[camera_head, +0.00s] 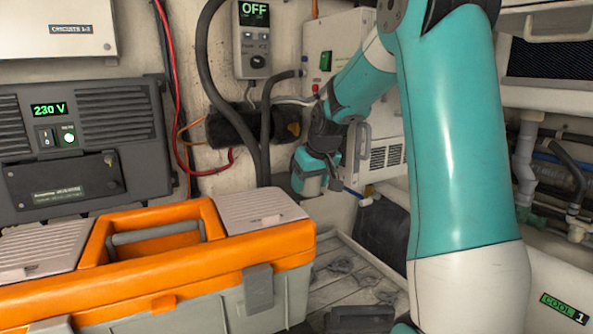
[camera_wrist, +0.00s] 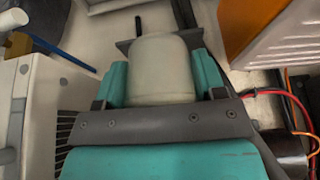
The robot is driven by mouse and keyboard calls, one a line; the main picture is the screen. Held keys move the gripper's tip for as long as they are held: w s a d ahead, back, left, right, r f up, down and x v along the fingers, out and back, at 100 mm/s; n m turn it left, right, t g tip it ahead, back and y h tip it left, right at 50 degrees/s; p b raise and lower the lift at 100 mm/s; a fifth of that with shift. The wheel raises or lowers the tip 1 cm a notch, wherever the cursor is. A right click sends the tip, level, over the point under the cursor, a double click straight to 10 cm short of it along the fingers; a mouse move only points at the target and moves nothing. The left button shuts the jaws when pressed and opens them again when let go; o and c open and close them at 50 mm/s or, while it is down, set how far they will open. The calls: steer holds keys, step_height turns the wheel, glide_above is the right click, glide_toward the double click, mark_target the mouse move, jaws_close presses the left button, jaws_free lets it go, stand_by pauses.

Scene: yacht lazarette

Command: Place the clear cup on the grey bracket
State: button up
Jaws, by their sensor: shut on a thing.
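My gripper (camera_wrist: 155,82) is shut on the clear cup (camera_wrist: 163,68), which looks pale and cloudy between the two teal fingers. In the head view my gripper (camera_head: 311,176) hangs at the end of my arm, right of the orange toolbox, and the cup (camera_head: 311,186) shows small between its fingers. A dark grey flat piece (camera_wrist: 125,45), which looks like the grey bracket, shows past the cup's far end in the wrist view, with a thin dark rod above it. The cup hides most of this piece. I cannot tell whether they touch.
The orange and grey toolbox (camera_head: 150,270) fills the lower left. Hoses and a red cable run down the wall behind. A white cabinet (camera_head: 385,155) and a blue stick (camera_head: 352,193) with a white end are near my gripper. A slatted floor (camera_head: 350,275) lies below.

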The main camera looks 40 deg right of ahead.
steer(key=w, duration=0.1)
steer(key=w+d, duration=0.1)
steer(key=w, duration=0.1)
steer(key=shift+p, duration=0.4)
steer(key=w+p, duration=0.1)
steer(key=w, duration=0.1)
steer(key=w+p, duration=0.1)
steer(key=shift+w+d, duration=0.35)
steer(key=shift+d, duration=0.05)
steer(key=shift+s+f+p, duration=0.1)
steer(key=shift+f+p, duration=0.2)
steer(key=shift+f, duration=0.5)
steer(key=shift+f+b, duration=0.2)
steer(key=shift+b, duration=0.1)
steer(key=o, duration=0.9)
steer(key=shift+r, duration=0.15)
